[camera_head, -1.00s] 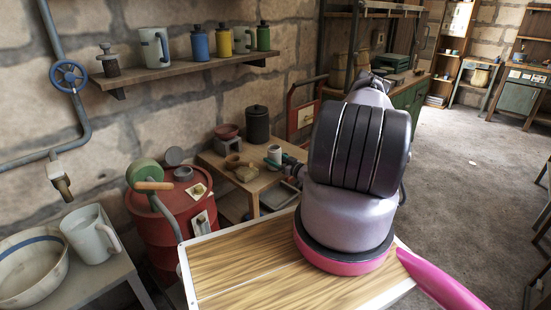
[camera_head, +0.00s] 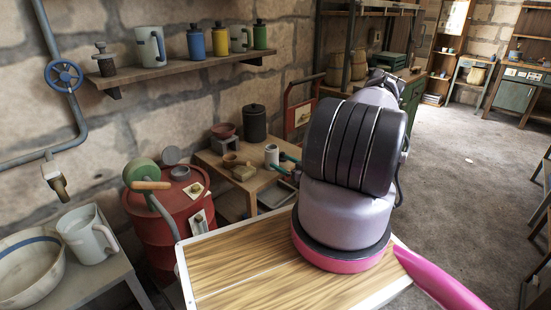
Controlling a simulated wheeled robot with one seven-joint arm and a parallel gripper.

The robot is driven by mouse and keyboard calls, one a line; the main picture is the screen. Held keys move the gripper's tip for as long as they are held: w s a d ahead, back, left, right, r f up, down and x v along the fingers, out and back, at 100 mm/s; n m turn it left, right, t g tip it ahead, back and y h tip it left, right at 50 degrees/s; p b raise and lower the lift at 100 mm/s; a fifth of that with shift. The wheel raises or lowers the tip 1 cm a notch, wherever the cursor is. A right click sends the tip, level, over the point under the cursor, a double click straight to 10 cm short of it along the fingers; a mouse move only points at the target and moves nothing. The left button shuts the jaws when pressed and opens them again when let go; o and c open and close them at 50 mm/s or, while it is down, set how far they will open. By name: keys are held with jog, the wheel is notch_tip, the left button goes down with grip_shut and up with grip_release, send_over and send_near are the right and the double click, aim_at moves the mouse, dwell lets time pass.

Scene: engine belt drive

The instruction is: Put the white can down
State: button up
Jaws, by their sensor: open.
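The white can (camera_head: 271,155) stands upright on the small wooden table (camera_head: 246,187), near the table's right side. My gripper (camera_head: 284,161) shows just to the right of the can, reaching out from behind my own arm. Its fingers are apart, and it looks open and clear of the can. Most of the gripper is hidden by the arm.
A red drum (camera_head: 172,226) stands to the left. A shelf (camera_head: 180,69) with bottles and mugs runs above.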

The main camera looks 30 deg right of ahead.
jog(key=v, duration=0.5)
jog(key=w+d+r+g+h, duration=0.25)
jog(key=w+r, duration=0.25)
jog(key=r, duration=0.3)
jog(key=w+d+r+g+h, duration=0.2)
jog(key=w+r+g, duration=0.15)
jog(key=r, duration=0.35)
jog(key=s+a+r+m+g+h, duration=0.1)
jog(key=a+r+h, duration=0.1)
jog(key=r, duration=0.9)
jog(key=a+r+m+h, duration=0.2)
jog(key=r, duration=0.8)
jog(key=s+a+r+m+g, duration=0.1)
jog(key=s+a+r+m, duration=0.2)
jog(key=s+a+r, duration=0.75)
jog(key=s+a+r+y, duration=0.1)
jog(key=s+a+r, duration=0.1)
jog(key=s+a, duration=0.2)
jog(key=s+a+r+m+g+y, duration=0.1)
jog(key=s+a, duration=0.3)
jog(key=s, duration=0.6)
jog(key=s+a+r+m+g+y, duration=0.1)
jog(key=s+a+r, duration=0.3)
jog(key=s, duration=0.4)
jog(key=shift+a+y, duration=0.35)
jog(key=shift+y, duration=0.4)
